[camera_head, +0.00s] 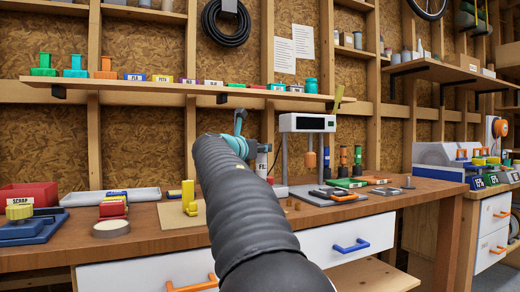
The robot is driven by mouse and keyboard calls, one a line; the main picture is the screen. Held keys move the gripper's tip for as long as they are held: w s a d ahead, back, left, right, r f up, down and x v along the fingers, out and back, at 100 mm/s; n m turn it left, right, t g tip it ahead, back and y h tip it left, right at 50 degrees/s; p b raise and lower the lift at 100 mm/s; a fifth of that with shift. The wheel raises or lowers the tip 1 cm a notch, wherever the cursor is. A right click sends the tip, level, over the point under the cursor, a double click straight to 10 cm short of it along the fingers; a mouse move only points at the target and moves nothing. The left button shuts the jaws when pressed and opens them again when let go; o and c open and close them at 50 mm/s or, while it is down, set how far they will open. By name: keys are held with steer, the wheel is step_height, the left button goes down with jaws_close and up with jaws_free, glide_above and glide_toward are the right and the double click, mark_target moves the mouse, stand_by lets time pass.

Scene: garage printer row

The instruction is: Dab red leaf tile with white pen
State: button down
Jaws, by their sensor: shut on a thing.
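My dark ribbed arm reaches up from the bottom middle and covers the centre of the workbench (160,235). Only part of its wrist, with teal caps, shows past its far end. My gripper's jaws are hidden behind the arm, so what they hold cannot be seen. I cannot make out a white pen. Several flat tiles lie on the bench at the right. The leaf shape cannot be told at this size.
A red bin (30,195), a blue tray (30,232), a tape roll (111,228) and a yellow stand (188,197) occupy the left bench. A white-topped machine (307,123) stands behind the tiles. A shelf (180,90) runs above. Bare wood shows along the front edge.

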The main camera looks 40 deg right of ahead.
steer(key=shift+r+p, duration=0.5)
steer(key=shift+p, duration=0.2)
stand_by(0.6)
